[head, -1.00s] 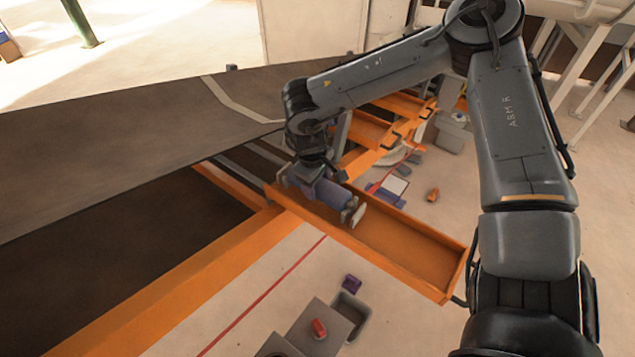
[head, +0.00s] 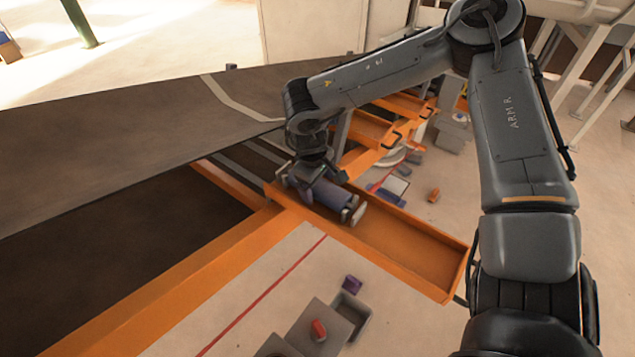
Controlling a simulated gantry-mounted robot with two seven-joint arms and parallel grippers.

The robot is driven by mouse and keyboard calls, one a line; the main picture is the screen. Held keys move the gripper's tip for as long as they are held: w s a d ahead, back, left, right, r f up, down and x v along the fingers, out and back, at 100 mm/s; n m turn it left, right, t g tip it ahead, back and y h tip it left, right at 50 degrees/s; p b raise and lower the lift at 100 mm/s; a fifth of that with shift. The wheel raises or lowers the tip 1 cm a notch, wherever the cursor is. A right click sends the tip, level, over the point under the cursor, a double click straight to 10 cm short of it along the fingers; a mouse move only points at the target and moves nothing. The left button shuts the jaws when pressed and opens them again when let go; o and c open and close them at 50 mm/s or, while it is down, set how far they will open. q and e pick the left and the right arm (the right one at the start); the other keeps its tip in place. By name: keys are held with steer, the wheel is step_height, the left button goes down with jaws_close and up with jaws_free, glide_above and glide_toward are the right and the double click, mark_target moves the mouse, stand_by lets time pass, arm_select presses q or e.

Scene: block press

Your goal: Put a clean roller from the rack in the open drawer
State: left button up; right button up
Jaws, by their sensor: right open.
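The open orange drawer (head: 415,258) extends to the right below the dark tabletop. I cannot tell whether the fingers still touch the roller. My left gripper is out of view. I cannot make out the rack clearly.
More orange drawers (head: 370,130) stand open farther back. A grey bin (head: 351,313), a purple block (head: 352,283) and a red block (head: 318,330) on a grey box are at the front. The drawer's right half is empty. A dark tabletop (head: 130,150) fills the left.

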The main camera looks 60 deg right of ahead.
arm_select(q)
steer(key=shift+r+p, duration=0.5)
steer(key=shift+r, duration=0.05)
arm_select(e)
steer(key=shift+r, duration=0.4)
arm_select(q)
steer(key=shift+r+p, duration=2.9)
arm_select(e)
step_height(320, 180, up, 12)
steer(key=a, duration=0.1)
steer(key=shift+w+a+r, duration=0.15)
steer(key=shift+a, duration=0.25)
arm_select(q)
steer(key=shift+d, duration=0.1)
